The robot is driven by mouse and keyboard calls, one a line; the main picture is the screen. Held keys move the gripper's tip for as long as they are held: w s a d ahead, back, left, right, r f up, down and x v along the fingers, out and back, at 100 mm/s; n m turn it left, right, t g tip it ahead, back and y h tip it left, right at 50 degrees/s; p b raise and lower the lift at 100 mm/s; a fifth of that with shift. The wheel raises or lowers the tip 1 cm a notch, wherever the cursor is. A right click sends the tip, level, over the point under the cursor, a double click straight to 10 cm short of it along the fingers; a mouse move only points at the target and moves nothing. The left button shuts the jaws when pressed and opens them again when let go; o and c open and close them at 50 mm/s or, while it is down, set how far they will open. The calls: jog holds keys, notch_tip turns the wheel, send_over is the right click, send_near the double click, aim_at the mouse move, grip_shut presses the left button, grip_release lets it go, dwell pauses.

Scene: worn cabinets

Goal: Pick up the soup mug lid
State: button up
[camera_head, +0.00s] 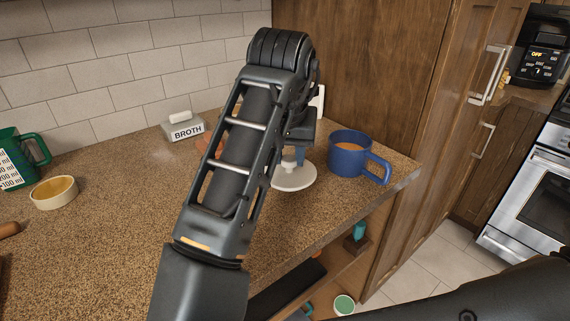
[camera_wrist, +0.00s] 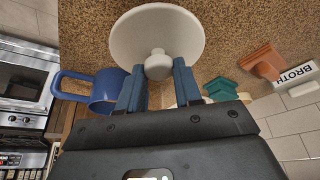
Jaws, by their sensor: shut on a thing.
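The soup mug lid is a round white lid (camera_head: 294,177) with a small knob, and it also shows large in the wrist view (camera_wrist: 157,34). My gripper (camera_wrist: 158,70) has its two blue fingers on either side of the lid's knob and is shut on it. In the head view my arm hides most of the gripper. The head view does not show clearly whether the lid touches the counter. A blue mug (camera_head: 350,154) with brown contents stands upright to the right of the lid, near the counter's edge; it is also in the wrist view (camera_wrist: 103,92).
A white box marked BROTH (camera_head: 184,128) stands near the tiled wall. A green measuring cup (camera_head: 18,158) and a cream bowl (camera_head: 54,192) are at the left. A wooden cabinet (camera_head: 375,65) rises behind the mug.

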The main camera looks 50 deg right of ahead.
jog(key=s+a+r+p, duration=0.4)
jog(key=s+r, duration=0.2)
jog(key=s, duration=0.3)
jog(key=shift+p, duration=0.3)
jog(key=shift+s+a, duration=0.15)
jog(key=shift+r+p, duration=0.8)
